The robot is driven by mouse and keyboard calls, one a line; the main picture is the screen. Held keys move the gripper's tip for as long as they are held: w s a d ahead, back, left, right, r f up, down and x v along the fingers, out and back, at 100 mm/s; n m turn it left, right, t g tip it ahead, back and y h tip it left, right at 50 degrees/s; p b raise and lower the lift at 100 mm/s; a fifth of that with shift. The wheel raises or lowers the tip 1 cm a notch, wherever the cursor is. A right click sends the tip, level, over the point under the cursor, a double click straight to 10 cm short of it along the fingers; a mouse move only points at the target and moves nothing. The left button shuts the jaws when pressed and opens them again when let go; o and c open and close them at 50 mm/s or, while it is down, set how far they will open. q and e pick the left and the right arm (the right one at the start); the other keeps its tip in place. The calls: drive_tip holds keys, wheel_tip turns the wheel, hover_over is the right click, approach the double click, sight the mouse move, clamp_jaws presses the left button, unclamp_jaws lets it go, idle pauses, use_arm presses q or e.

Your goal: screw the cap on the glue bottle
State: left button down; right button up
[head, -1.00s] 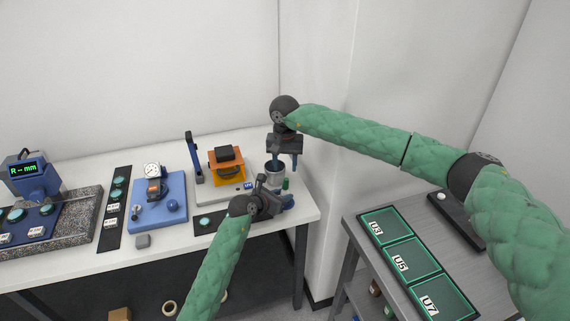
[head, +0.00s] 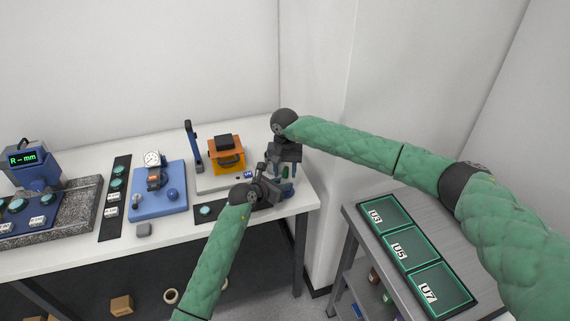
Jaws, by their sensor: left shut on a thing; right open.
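My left gripper (head: 270,189) is at the right end of the white bench. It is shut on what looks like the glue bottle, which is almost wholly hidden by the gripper. My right gripper (head: 285,165) points down just above and behind the left one, its fingers apart. Whether the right fingers touch anything is hidden.
An orange-framed device (head: 227,159) on a pale base stands left of my grippers. A blue base (head: 158,201) with a dial gauge is further left. A dark strip (head: 221,208) lies in front. The side table with a green-edged tray (head: 404,247) is at right.

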drive_tip(key=shift+f, duration=0.1)
clamp_jaws()
idle(0.3)
drive_tip(key=m, duration=0.4)
idle(1.0)
drive_tip(key=shift+c, duration=0.4)
unclamp_jaws()
